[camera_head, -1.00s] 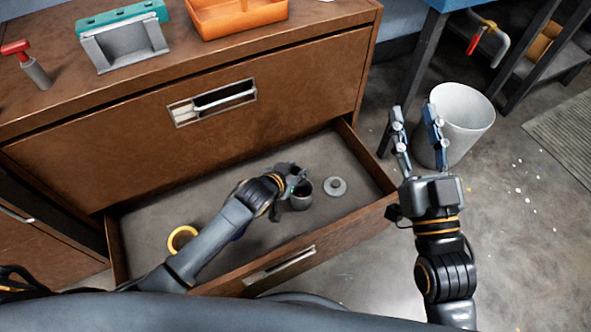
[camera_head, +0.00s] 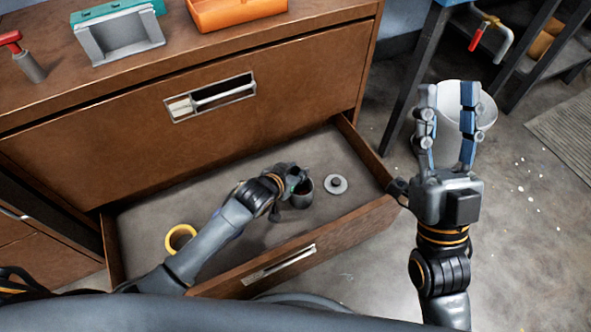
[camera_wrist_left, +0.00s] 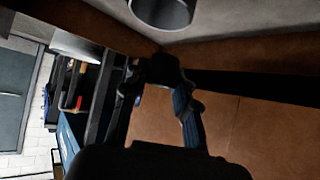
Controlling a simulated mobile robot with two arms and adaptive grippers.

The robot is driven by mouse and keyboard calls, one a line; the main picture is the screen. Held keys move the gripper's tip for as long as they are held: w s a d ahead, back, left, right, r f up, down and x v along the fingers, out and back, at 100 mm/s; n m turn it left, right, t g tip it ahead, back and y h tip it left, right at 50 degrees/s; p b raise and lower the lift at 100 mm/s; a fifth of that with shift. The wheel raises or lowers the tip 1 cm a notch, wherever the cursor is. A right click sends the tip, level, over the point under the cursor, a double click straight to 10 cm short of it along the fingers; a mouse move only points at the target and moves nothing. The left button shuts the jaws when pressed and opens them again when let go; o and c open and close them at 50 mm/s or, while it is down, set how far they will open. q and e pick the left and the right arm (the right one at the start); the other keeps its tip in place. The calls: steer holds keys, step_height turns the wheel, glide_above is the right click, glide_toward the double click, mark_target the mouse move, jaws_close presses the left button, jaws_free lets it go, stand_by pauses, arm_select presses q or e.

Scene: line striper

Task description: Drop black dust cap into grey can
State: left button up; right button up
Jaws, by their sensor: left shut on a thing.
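In the head view the gripper hides this piece. My right gripper (camera_head: 448,88) is open and empty, outside the drawer at the right.
A yellow ring (camera_head: 180,238) lies at the drawer's left. The drawer's front wall (camera_head: 290,262) and side walls surround the can. A white bin (camera_head: 487,115) stands behind my right gripper.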

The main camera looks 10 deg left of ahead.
arm_select(q)
steer(key=o, duration=0.8)
steer(key=v, duration=1.2)
